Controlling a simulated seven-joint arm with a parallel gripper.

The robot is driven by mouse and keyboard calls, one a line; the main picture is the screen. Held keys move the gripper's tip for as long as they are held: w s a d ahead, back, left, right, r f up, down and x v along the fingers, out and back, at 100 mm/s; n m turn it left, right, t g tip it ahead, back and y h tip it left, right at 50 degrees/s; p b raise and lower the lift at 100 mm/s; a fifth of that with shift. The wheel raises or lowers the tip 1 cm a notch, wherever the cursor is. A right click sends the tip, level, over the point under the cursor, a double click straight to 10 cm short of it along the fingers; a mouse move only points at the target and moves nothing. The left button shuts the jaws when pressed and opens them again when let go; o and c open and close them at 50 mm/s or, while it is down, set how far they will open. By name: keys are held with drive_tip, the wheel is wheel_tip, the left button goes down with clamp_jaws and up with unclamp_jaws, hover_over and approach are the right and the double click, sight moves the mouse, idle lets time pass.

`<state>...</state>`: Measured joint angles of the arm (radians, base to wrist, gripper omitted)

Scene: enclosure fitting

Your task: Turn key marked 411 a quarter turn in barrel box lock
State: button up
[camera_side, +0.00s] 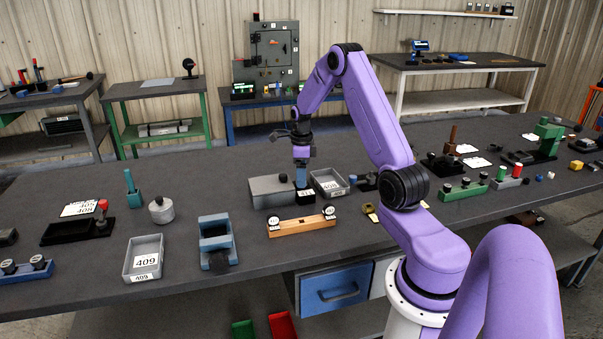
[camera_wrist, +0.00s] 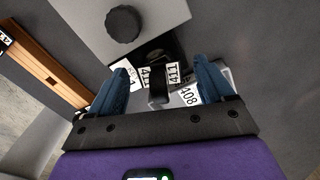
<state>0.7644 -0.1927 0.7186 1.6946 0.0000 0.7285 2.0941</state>
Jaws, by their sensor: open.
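My gripper (camera_side: 301,181) points down over a small black block (camera_side: 306,196) whose white label appears to read 411. In the wrist view my two blue fingers (camera_wrist: 162,75) are open, one on each side of a dark upright piece, apparently the key (camera_wrist: 158,86), with a gap on both sides. White tags with partly readable numbers lie beside it. A grey box (camera_wrist: 80,20) with a round black knob (camera_wrist: 122,24) adjoins the black block; it also shows in the side view (camera_side: 264,187). The lock barrel itself is hidden under the key and fingers.
A grey tray marked 408 (camera_side: 335,190) stands close right of my gripper. A blue fixture (camera_side: 216,242) and a tray marked 409 (camera_side: 143,259) stand left. Bench is clear behind the grey box.

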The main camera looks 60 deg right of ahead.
drive_tip(key=c, duration=1.1)
drive_tip(key=shift+m, duration=1.8)
drive_tip(key=shift+c, duration=0.2)
drive_tip(key=m, duration=0.2)
drive_tip(key=shift+m, duration=0.8)
drive_tip(key=m, duration=0.3)
drive_tip(key=shift+m, duration=0.3)
